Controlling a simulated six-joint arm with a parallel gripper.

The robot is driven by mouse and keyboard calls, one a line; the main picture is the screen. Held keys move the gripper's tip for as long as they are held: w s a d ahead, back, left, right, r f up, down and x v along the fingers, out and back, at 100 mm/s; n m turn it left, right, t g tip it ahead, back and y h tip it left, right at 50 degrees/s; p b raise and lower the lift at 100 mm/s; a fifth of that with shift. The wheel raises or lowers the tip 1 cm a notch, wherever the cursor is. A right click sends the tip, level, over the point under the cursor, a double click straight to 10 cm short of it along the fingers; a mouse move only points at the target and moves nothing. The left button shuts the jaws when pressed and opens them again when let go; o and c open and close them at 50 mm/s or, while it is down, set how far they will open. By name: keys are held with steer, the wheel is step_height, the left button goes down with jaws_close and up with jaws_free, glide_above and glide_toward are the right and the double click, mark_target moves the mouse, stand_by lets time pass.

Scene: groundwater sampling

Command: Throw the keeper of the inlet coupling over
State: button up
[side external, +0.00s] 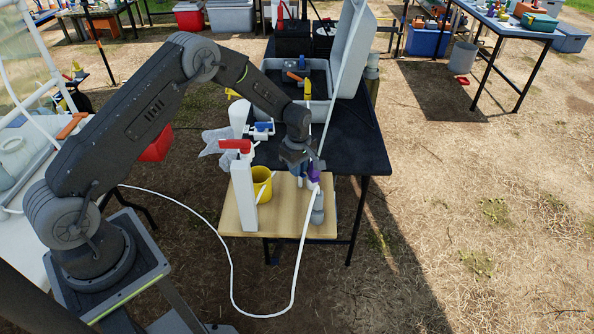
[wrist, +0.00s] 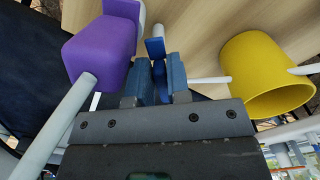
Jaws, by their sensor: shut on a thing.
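My gripper (side external: 297,166) points down over the right part of the wooden board. In the wrist view its two blue fingers (wrist: 160,76) are closed on a thin blue piece, which looks like the keeper (wrist: 155,47); its upper end shows just beyond the fingertips. The purple block of the inlet coupling (wrist: 98,50) is just left of the fingers, with a pale hose running from it to the lower left. In the side view the purple coupling (side external: 314,172) is right of the gripper, above a grey cylinder (side external: 317,207). The fingers hide most of the keeper.
A yellow bucket (side external: 262,185) stands left of my gripper; it also shows in the wrist view (wrist: 262,78). A white hose (side external: 232,262) loops over the ground. An open grey case (side external: 345,55) is on the black table.

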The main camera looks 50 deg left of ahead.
steer(key=m, duration=0.4)
steer(key=shift+w+d, duration=0.15)
steer(key=shift+d, duration=0.1)
steer(key=m, duration=0.5)
steer(key=shift+w, duration=0.2)
steer(key=o, duration=0.8)
steer(key=shift+c, duration=0.2)
step_height(320, 180, up, 8)
steer(key=shift+a, duration=0.15)
